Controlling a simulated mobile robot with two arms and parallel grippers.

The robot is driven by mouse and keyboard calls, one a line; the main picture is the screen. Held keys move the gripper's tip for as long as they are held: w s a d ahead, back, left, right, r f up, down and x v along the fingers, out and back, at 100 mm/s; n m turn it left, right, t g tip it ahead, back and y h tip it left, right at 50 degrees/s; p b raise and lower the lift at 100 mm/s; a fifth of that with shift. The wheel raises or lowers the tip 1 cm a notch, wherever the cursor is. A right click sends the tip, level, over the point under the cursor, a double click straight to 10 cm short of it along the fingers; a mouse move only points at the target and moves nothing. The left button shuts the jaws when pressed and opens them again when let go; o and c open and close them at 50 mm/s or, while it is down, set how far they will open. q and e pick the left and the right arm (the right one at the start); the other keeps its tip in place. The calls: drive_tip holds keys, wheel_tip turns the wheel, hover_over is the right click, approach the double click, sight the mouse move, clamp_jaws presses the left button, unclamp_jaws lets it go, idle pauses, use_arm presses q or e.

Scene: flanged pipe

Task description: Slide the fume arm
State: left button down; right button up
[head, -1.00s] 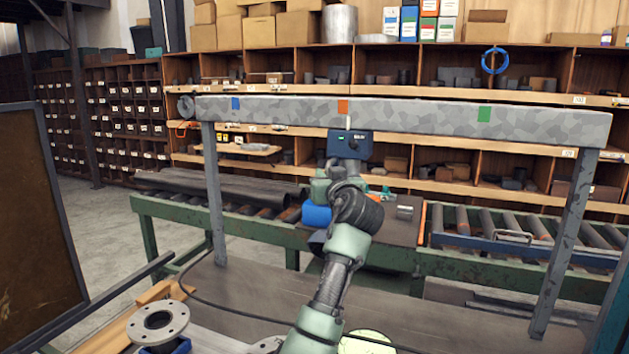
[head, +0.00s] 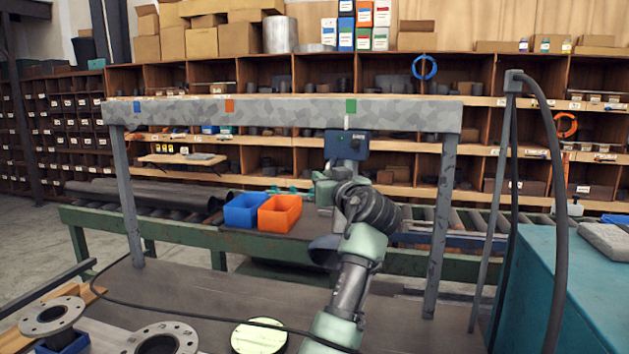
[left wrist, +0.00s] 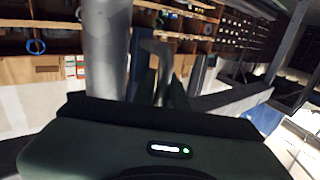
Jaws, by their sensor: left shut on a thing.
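A grey speckled overhead rail (head: 270,113) spans two posts in the head view, with blue, orange and green marks. The fume arm's dark blue carriage (head: 346,145) sits below the green mark. A dark flared piece (head: 324,250), seemingly the fume arm's hood, hangs lower and is partly hidden behind my arm. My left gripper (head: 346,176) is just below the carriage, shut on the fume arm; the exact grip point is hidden. In the left wrist view a grey tube (left wrist: 106,45) rises beside the fingers. My right gripper is not in view.
Blue (head: 242,209) and orange (head: 280,212) bins stand on the green bench behind. Pipe flanges (head: 52,316) lie on the front table at left. A post (head: 440,225) and a teal cabinet (head: 575,285) stand to the right, with a hanging black hose (head: 557,200).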

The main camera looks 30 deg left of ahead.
use_arm(q)
drive_tip(key=shift+w+d, duration=0.1)
drive_tip(key=shift+d, duration=0.2)
drive_tip(key=shift+d, duration=0.1)
drive_tip(key=shift+d, duration=0.1)
drive_tip(key=c, duration=1.5)
unclamp_jaws()
drive_tip(key=shift+w, duration=0.15)
drive_tip(key=shift+o, duration=0.2)
drive_tip(key=shift+w+f, duration=0.1)
drive_tip(key=b+v, duration=0.2)
drive_tip(key=v, duration=0.5)
drive_tip(key=shift+s+d, duration=0.25)
drive_tip(key=shift+d, duration=0.05)
